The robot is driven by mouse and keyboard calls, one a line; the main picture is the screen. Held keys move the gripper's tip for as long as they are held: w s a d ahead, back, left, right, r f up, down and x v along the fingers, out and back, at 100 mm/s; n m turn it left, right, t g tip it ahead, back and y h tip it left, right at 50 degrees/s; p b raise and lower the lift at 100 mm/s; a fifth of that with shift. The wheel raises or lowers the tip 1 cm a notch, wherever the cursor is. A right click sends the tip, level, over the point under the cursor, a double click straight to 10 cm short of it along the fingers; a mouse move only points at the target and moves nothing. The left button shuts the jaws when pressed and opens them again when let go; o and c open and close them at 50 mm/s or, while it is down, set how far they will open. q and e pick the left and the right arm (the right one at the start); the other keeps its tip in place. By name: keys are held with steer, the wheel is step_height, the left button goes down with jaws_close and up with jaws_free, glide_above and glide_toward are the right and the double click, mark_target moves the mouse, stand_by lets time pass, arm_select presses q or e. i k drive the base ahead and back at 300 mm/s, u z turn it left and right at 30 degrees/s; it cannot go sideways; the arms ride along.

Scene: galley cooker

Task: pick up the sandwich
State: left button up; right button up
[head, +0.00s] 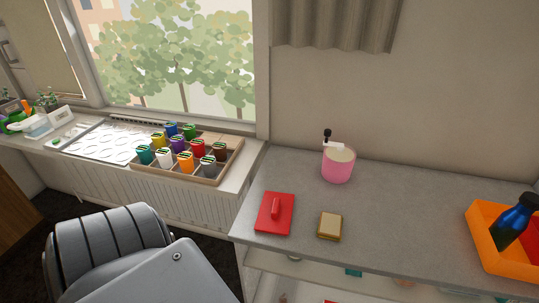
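The sandwich (330,225) is a small, square, tan-topped item with darker brown and yellowish edges. It lies flat on the grey countertop (400,218), close to its front edge, in the head view. Nothing covers it and nothing is touching it. Neither of my grippers shows in this view, so I cannot see where they are or whether they are open.
A red flat item with a raised handle (265,224) lies just left of the sandwich. A pink pot (338,168) stands behind. An orange bin (480,225) holding a blue bottle (515,220) is at right. A tray of coloured cups (208,181) sits by the window.

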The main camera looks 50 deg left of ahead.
mark_target(329, 227)
steer(key=u, duration=0.85)
steer(key=k, duration=0.5)
steer(key=z, duration=2.3)
steer(key=i, duration=1.85)
steer(key=u, duration=2.5)
